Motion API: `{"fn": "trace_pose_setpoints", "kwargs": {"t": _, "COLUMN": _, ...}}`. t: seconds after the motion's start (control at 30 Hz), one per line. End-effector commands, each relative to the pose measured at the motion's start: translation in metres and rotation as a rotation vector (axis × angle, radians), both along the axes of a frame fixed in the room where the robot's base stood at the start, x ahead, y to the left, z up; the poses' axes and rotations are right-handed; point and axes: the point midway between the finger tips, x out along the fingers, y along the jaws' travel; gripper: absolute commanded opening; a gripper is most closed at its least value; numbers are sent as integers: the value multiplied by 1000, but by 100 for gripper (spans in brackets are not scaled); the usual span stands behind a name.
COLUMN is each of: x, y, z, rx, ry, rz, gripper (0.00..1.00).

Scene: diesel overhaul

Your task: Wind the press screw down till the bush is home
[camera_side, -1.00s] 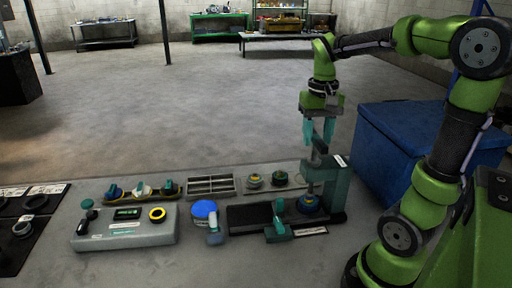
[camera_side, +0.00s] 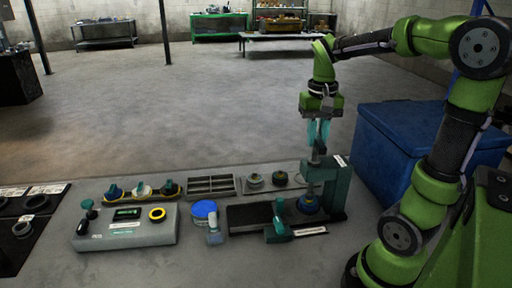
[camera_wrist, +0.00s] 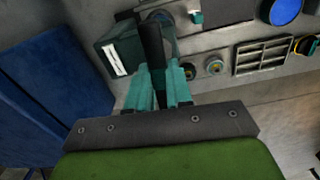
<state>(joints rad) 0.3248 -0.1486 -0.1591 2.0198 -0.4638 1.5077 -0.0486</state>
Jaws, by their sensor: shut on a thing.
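The teal press (camera_side: 338,188) stands at the right end of a dark base plate on the bench. The fingers partly hide the screw top.
A blue chest (camera_side: 410,135) stands close right of the press. A teal-handled part (camera_side: 278,228) sits at the base's front. Left are a blue-topped container (camera_side: 205,210), a grey control box (camera_side: 125,230) and a slotted tray (camera_side: 210,186).

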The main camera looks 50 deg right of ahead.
Motion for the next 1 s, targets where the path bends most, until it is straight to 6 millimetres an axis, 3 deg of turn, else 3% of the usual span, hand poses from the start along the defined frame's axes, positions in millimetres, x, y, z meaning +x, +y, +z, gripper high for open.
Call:
{"fn": "trace_pose_setpoints", "kwargs": {"t": 0.23, "x": 0, "y": 0, "z": -2, "rx": 1, "ry": -1, "rz": -335, "gripper": 0}}
{"fn": "trace_pose_setpoints", "kwargs": {"t": 0.67, "x": 0, "y": 0, "z": -2, "rx": 1, "ry": -1, "rz": -423, "gripper": 0}}
{"fn": "trace_pose_setpoints", "kwargs": {"t": 1.0, "x": 0, "y": 0, "z": -4, "rx": 0, "ry": 0, "rz": -836, "gripper": 0}}
